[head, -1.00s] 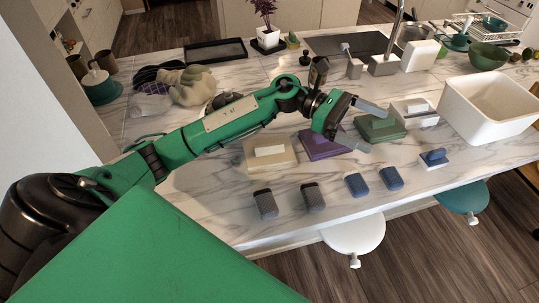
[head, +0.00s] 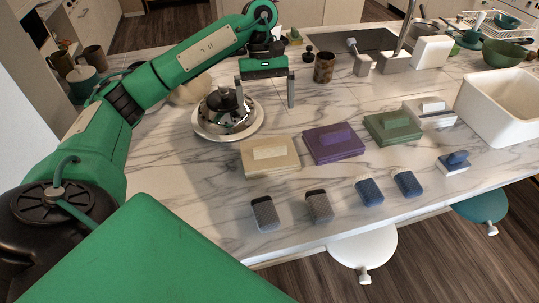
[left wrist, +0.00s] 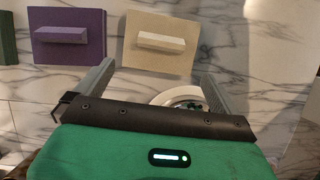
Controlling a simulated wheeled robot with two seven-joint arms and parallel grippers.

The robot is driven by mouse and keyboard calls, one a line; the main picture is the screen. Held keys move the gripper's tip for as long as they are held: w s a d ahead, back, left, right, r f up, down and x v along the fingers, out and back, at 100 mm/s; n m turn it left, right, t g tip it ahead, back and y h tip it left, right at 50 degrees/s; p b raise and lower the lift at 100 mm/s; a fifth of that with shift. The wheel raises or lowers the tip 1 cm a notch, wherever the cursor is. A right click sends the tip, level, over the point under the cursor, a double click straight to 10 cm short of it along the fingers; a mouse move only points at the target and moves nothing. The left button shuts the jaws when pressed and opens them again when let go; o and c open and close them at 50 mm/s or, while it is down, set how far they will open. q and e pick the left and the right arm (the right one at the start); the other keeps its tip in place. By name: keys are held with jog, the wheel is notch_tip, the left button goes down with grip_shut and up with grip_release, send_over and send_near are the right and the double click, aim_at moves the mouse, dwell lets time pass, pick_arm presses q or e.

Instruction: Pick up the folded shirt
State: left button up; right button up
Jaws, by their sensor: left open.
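Three flat, folded-looking bundles, each with a smaller block on top, lie on the marble counter: a beige one (head: 285,164), a purple one (head: 350,152) and a green one (head: 400,135). I cannot tell which is the folded shirt. In the left wrist view the beige bundle (left wrist: 150,58) lies ahead between the fingers and the purple one (left wrist: 97,50) to the left. The green one is cut off at the left edge. My left gripper (head: 265,98) is open and empty, above the counter behind the beige bundle, fingers pointing down. My right gripper is not in view.
A metal kettle-like object on a white round plate (head: 203,128) stands just left of my left gripper. Several small grey (head: 265,213) and blue (head: 368,191) items line the front edge. A white basin (head: 500,110) stands right.

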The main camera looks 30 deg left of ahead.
pick_arm(q)
jog(key=p, duration=0.1)
send_over(269, 147)
jog(key=w+a, duration=0.2)
jog(key=f, duration=0.5)
jog(key=shift+w+f, duration=0.1)
jog(key=shift+w, duration=0.1)
jog(key=shift+s+d+f+p, duration=0.25)
jog(key=shift+f+p, duration=0.2)
jog(key=shift+p, duration=0.2)
jog(key=p+x, duration=0.1)
jog(key=x, duration=0.2)
jog(key=shift+s+p, duration=0.2)
jog(key=shift+p, duration=0.15)
jog(key=shift+d+f, duration=0.15)
jog(key=shift+f, duration=0.4)
jog(key=c, duration=1.2)
jog(key=shift+r, duration=0.1)
